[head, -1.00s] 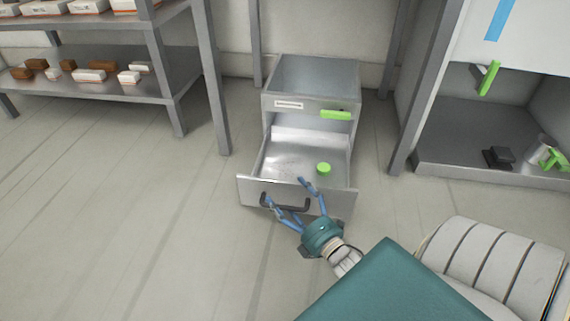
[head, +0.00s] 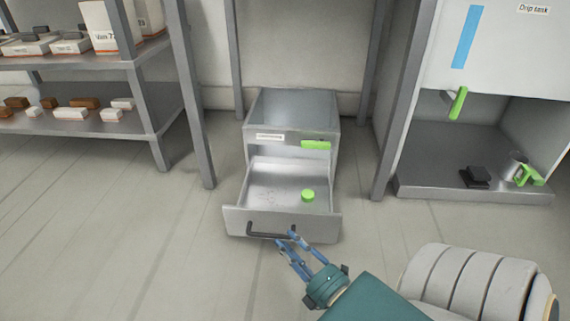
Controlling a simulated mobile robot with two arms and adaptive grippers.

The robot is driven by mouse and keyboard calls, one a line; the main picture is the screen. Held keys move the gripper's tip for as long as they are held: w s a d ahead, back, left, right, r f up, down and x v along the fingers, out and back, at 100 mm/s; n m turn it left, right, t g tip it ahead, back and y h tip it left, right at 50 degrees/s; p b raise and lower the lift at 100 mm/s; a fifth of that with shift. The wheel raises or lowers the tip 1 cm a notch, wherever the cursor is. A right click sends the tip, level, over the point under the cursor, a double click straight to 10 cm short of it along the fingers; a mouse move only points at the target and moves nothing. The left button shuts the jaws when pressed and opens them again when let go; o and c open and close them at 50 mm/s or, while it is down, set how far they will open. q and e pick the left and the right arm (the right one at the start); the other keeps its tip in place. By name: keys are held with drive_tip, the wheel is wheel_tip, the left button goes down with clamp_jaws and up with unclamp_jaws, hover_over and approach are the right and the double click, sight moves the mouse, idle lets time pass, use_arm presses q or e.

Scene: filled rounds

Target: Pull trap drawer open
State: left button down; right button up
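The trap drawer (head: 243,221) is a grey metal drawer pulled out from the low grey cabinet (head: 292,108). It has a dark bar handle (head: 262,235) on its front. A small green cylinder (head: 308,195) stands inside it toward the right. My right gripper (head: 285,240) has blue fingers that are spread apart. Its fingertips are at the right end of the handle and just below it. I cannot tell whether they touch the handle or the drawer front. My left gripper is not in view.
A shelf rack (head: 150,92) with boxes stands at the left. At the right a bay holds a green lever (head: 457,103), a dark block (head: 475,177), a clear cup (head: 511,166) and a green clip-like piece (head: 529,175). The floor (head: 120,250) before the drawer is clear.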

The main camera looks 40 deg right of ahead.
drive_tip(key=shift+s+a+f, duration=0.1)
drive_tip(key=shift+s+f, duration=0.1)
drive_tip(key=shift+s, duration=0.85)
drive_tip(key=shift+s+a+f, duration=0.1)
drive_tip(key=shift+s+f, duration=0.1)
drive_tip(key=shift+s, duration=0.8)
drive_tip(key=shift+p, duration=0.3)
